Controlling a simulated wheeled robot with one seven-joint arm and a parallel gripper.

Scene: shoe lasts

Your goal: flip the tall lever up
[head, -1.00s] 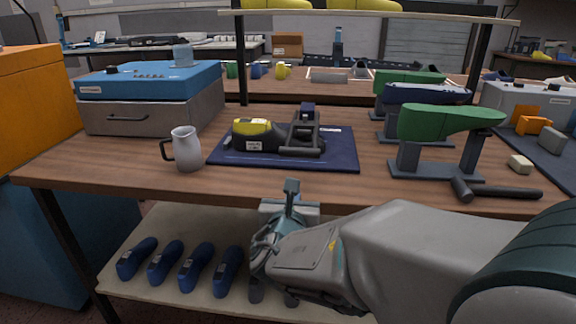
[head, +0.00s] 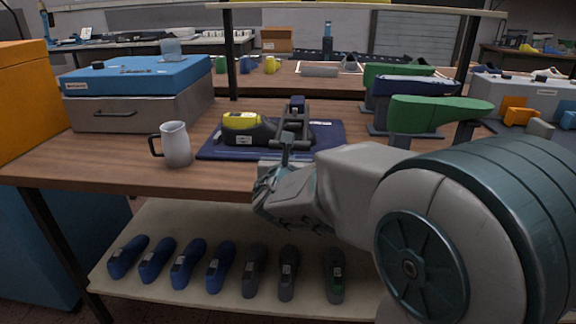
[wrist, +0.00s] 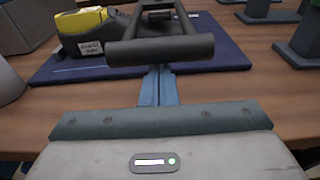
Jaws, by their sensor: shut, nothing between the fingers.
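The lever (head: 299,122) is a dark grey U-shaped frame on the fixture, beside a black and yellow shoe last (head: 246,127). In the wrist view its thick crossbar (wrist: 160,49) lies low across the upper middle, with its side arms running away from me. My gripper (head: 288,140) is at the front edge of the navy mat, just in front of the lever. In the wrist view my gripper (wrist: 158,74) is shut and empty, its blue-grey fingers pointing at the crossbar. The bar hides the fingertips, so I cannot tell whether they touch it.
The navy mat (head: 215,152) lies under the fixture on the wooden table. A white jug (head: 176,146) stands to the left, near the front edge. Green and navy lasts (head: 430,115) on stands are to the right, partly behind my arm. Several lasts lie on the lower shelf.

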